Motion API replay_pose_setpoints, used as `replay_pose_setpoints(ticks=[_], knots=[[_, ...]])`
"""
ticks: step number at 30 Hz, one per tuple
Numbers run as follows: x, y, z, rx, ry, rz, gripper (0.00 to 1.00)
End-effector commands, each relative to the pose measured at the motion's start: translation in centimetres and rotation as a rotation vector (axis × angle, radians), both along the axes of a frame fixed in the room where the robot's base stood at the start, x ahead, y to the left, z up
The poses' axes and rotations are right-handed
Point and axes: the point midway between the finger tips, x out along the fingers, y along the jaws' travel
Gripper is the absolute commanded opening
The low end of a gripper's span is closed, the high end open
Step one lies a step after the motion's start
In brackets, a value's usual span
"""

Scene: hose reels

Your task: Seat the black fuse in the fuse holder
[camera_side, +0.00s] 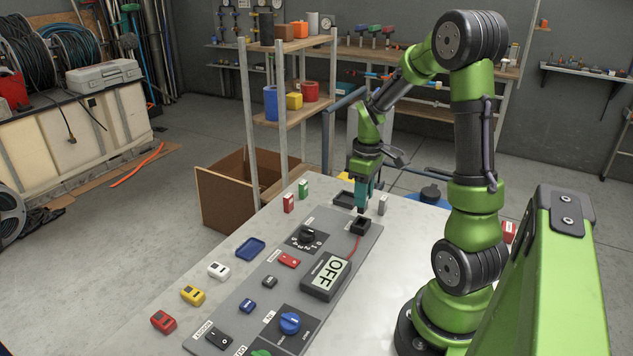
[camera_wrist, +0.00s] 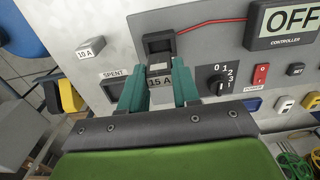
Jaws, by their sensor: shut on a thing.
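My gripper (camera_wrist: 160,88) has teal fingers and is shut on the black fuse (camera_wrist: 160,83), which has a pale "15 A" label facing the wrist camera. The fuse holder (camera_wrist: 158,43) is a black open socket with a red wire, just beyond the fuse in the wrist view. In the side view my gripper (camera_side: 363,203) points down close to the fuse holder (camera_side: 361,227), at the far end of the grey panel. The fuse's lower end is small and dark there, and I cannot tell its exact gap from the socket.
A black tray marked SPENT (camera_wrist: 115,88) and a grey 10 A block (camera_wrist: 90,47) lie beside the holder. Red (camera_side: 289,204) and green (camera_side: 303,188) blocks stand at the table's far left edge. The controller (camera_side: 326,276) reads OFF; a rotary knob (camera_side: 307,236) sits nearby.

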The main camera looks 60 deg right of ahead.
Motion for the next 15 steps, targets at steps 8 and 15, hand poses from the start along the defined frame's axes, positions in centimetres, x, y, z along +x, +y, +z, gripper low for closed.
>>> replay_pose_setpoints(ticks=[8,15], knots=[[-0.1,0.1,-3.6,0.004,0.003,-0.003,0.02],[0.0,0.0,-5.2,-0.001,-0.001,-0.003,0.02]])
